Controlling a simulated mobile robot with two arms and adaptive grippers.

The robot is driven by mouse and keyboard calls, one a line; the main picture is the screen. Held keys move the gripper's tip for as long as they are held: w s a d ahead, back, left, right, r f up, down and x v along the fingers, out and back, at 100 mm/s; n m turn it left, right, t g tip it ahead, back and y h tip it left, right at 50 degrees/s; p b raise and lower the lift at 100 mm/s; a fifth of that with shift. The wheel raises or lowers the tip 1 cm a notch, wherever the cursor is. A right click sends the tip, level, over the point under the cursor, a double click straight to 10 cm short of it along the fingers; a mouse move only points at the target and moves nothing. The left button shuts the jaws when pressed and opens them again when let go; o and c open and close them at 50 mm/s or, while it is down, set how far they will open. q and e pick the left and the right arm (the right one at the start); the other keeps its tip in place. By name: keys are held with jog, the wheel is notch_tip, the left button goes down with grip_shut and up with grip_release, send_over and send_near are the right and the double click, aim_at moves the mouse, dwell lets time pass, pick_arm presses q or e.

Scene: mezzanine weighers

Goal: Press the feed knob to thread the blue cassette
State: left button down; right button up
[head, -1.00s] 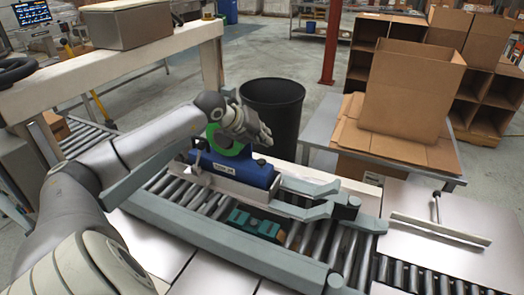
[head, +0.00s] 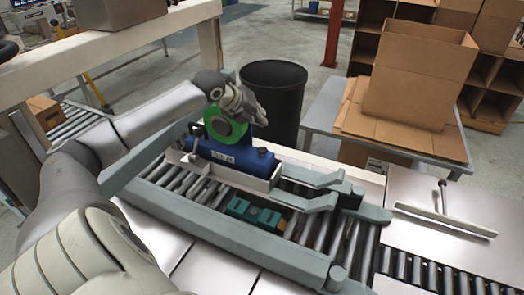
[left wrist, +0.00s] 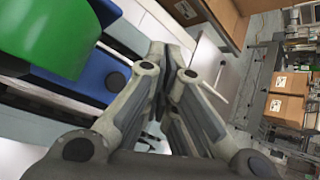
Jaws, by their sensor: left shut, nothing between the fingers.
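The blue cassette (head: 230,153) sits in a pale holder on the roller conveyor, with a green disc (head: 218,128) standing at its back. A dark round knob (head: 262,152) is on its blue top, toward the right end. The left wrist view also shows the green disc (left wrist: 60,30) and the dark knob (left wrist: 115,82) close by. My left gripper (head: 261,121) is shut and empty, above and behind the cassette, apart from the knob. In the left wrist view its fingers (left wrist: 172,55) are together, right of the knob. My right gripper is not in view.
A small lever with a dark tip (head: 197,130) stands at the cassette's left end. Grey guide arms (head: 315,178) reach right from the holder, and a teal piece (head: 255,215) lies on the rollers. A black bin (head: 275,85) and a carton table (head: 325,120) stand behind.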

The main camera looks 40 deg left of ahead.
aim_at(260, 147)
pick_arm(q)
notch_tip(260, 147, down, 3)
jog(key=shift+d+r+b, duration=0.1)
jog(key=shift+r+b, duration=0.05)
jog(key=shift+b, duration=0.4)
notch_tip(260, 147, down, 4)
jog(key=shift+r+b, duration=0.15)
jog(key=shift+b, duration=1.1)
jog(key=shift+f+b, duration=0.35)
jog(key=shift+b, duration=0.05)
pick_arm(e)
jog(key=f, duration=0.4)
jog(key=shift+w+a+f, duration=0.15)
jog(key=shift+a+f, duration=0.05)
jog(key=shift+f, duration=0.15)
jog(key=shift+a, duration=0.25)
pick_arm(q)
jog(key=shift+f+b, duration=0.35)
jog(key=shift+b, duration=0.25)
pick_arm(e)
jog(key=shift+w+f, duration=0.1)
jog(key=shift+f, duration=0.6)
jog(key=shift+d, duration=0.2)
